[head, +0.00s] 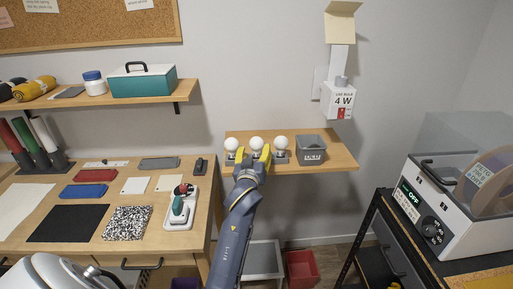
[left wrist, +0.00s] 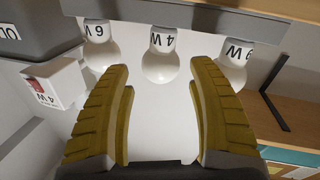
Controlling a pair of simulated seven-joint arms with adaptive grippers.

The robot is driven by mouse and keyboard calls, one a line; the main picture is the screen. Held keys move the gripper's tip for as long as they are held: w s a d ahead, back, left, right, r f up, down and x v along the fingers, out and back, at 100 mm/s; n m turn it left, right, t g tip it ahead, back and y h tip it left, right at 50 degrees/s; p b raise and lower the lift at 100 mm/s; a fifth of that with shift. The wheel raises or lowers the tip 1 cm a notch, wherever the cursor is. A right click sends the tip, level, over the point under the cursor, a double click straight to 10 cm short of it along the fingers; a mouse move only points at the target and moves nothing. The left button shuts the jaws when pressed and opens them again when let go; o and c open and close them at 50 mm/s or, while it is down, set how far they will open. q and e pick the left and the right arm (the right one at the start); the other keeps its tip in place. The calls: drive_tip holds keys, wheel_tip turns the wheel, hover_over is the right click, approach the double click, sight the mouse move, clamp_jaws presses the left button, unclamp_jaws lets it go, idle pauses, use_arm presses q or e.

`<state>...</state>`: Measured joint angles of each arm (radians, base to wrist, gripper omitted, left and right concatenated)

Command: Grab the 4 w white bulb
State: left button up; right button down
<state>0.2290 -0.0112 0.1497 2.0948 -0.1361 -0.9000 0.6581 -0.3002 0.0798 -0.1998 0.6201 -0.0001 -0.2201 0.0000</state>
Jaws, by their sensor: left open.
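Three white round bulbs stand in a row in dark holders on the wall shelf (head: 335,157). In the left wrist view, which is upside down, the middle bulb (left wrist: 161,67) has a base marked 4 W; it also shows in the head view (head: 257,143). The bulbs on either side (left wrist: 102,54) (left wrist: 231,72) carry other, partly readable labels. My left gripper (head: 252,156) is open in front of the row. Its yellow fingers (left wrist: 162,82) point at the 4 W bulb, one on each side, with nothing between them. My right gripper is not in view.
A grey bin (head: 311,152) stands right of the bulbs on the shelf. A white box marked 4 W (head: 340,100) is on the wall above. A workbench (head: 120,170) with mats and tools is at left; a machine (head: 435,205) is at right.

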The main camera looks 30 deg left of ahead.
sight(256, 148)
use_arm(q)
drive_tip(key=shift+x, duration=2.55)
drive_tip(key=shift+c, duration=0.3)
drive_tip(key=c, duration=0.8)
